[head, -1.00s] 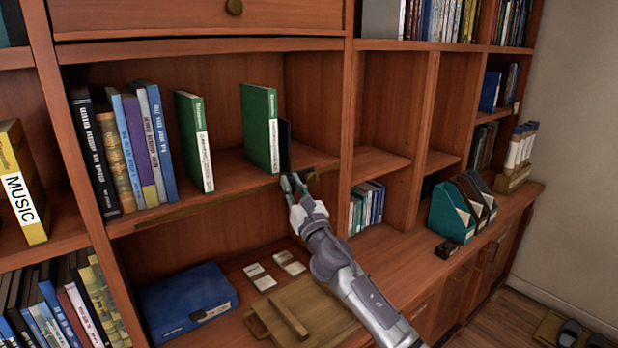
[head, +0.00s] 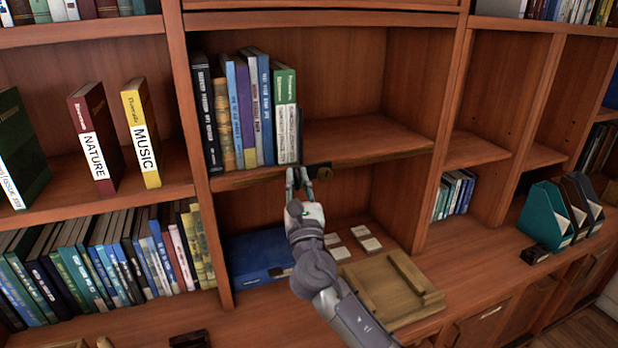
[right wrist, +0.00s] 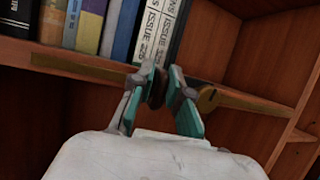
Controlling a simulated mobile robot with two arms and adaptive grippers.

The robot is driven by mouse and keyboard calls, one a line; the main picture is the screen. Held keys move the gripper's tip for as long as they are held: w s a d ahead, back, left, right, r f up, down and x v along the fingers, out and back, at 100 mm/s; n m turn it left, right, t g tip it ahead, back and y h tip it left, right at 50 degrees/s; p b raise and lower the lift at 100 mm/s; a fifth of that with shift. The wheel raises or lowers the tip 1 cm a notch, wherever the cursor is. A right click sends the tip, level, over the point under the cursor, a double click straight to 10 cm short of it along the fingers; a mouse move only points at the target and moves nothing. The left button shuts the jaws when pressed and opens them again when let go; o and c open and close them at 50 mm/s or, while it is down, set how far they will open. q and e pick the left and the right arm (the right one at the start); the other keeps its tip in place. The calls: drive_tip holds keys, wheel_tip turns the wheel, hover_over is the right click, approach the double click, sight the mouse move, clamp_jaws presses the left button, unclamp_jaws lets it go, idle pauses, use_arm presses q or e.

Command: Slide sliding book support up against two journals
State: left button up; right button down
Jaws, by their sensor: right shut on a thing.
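Two green journals (head: 286,118) with white spine labels stand upright side by side at the right end of the book row, touching or nearly touching the blue book. Their white "ISSUE" labels (right wrist: 152,32) show in the right wrist view. The sliding book support (head: 300,136), a thin dark plate, stands right beside the right-hand journal; I see no clear gap. My right gripper (head: 298,176) is at the shelf's front edge below it. In the right wrist view, my right gripper (right wrist: 160,86) is shut on the support's dark knob. My left gripper is not in view.
A brass rail (right wrist: 80,66) runs along the shelf edge, with a round brass piece (right wrist: 207,100) right of my gripper. The shelf (head: 365,138) right of the support is empty. Below are a blue box (head: 256,258) and a wooden tray (head: 385,290).

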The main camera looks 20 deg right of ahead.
drive_tip(key=shift+f, duration=0.1)
drive_tip(key=c, duration=1.2)
unclamp_jaws()
drive_tip(key=v, duration=1.2)
